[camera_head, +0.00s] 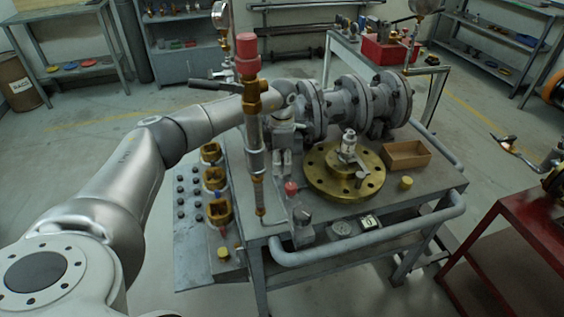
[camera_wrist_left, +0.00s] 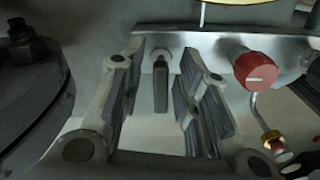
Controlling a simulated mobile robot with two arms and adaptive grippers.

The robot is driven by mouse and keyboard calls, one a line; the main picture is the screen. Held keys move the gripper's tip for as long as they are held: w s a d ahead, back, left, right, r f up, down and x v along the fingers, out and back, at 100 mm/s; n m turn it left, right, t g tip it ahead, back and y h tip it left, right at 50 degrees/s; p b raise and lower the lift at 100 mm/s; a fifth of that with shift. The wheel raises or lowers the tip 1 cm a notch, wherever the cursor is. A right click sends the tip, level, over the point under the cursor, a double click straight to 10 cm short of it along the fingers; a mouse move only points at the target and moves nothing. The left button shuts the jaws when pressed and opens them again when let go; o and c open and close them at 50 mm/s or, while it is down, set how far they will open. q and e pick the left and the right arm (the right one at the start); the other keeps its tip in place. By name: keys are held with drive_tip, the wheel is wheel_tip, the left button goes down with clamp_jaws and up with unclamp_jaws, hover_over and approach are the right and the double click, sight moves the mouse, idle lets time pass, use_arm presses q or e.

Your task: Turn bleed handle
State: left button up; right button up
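My left arm comes in from the left in the camera_head view, and my left gripper (camera_head: 283,162) points down behind the vertical pipe. In the left wrist view my left gripper (camera_wrist_left: 158,100) is open. A small dark grey lever (camera_wrist_left: 160,84), which looks like the bleed handle, hangs from a bolt on a metal bar. It lies between the two fingers, with a visible gap on each side. A red knob (camera_wrist_left: 256,70) with a white mark is on the same bar, right of the fingers. My right gripper is in neither view.
A vertical pipe with a red cap (camera_head: 246,48) stands in front of my gripper. The flanged grey valve body (camera_head: 350,103) lies behind it. A brass flange (camera_head: 322,181) and an open brown box (camera_head: 405,155) are on the workbench (camera_head: 420,182). A red table (camera_head: 490,225) stands at right.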

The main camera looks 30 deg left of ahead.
sight(282, 158)
use_arm(q)
wheel_tip(282, 158, up, 12)
idle(0.7)
idle(0.4)
